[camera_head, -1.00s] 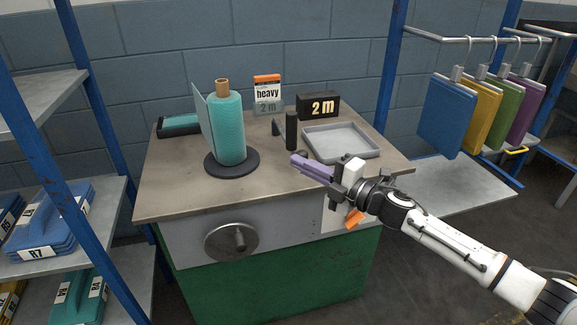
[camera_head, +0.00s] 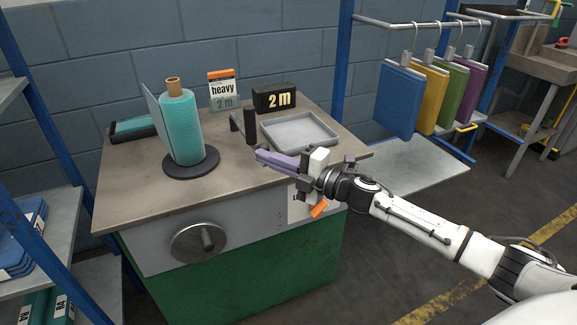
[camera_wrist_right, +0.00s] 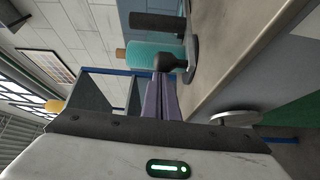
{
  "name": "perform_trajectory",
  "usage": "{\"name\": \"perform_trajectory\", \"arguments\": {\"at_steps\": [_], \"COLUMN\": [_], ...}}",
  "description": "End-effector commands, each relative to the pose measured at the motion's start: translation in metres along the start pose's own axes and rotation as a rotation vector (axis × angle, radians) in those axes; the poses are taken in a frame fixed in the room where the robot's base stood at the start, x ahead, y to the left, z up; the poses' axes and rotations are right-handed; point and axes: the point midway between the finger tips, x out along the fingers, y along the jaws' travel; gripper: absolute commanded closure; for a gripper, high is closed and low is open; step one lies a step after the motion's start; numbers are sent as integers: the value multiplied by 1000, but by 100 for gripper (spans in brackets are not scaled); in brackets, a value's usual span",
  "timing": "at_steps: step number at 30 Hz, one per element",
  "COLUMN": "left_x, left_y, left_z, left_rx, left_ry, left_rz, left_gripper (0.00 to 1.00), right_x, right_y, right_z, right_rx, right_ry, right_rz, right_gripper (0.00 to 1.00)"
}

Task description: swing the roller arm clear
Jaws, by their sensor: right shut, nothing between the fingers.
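A black upright post (camera_head: 251,127) stands on the worktable (camera_head: 120,185), beside a low grey bar (camera_head: 236,121); together they look like the roller arm. A teal roll (camera_head: 183,128) stands upright on a dark round base left of it, with a flat pale panel at its side. My right gripper (camera_head: 260,155), with purple fingers, is shut and empty, just in front of and below the post in the head view. In the right wrist view the fingers (camera_wrist_right: 161,97) point toward a dark rounded knob (camera_wrist_right: 164,62); contact is unclear. My left gripper is out of view.
A grey tray (camera_head: 331,145) lies right of the post. Behind are a "heavy 2 m" card (camera_head: 222,90) and a black "2 m" block (camera_head: 274,97). A handwheel (camera_head: 198,242) sticks out of the front. Coloured hanging folders are at right, a blue-post shelf at left.

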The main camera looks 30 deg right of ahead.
Motion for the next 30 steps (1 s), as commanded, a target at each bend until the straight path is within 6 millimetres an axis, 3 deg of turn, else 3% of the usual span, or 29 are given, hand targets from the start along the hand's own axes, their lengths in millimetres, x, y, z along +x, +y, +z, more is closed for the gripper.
{"name": "perform_trajectory", "arguments": {"at_steps": [5, 12, 18, 30], "left_x": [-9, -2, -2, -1], "left_y": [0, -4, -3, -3], "left_z": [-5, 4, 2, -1], "left_rx": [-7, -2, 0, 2], "left_ry": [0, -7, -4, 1], "left_rz": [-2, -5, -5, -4], "left_gripper": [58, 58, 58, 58], "right_x": [6, -49, -77, -88], "right_y": [1, -3, -1, 1], "right_z": [-36, -25, -19, -16], "right_rx": [3, 3, 4, 3], "right_ry": [23, 27, 28, 29], "right_rz": [-2, -4, 0, 2], "right_gripper": [100, 100, 100, 100]}}
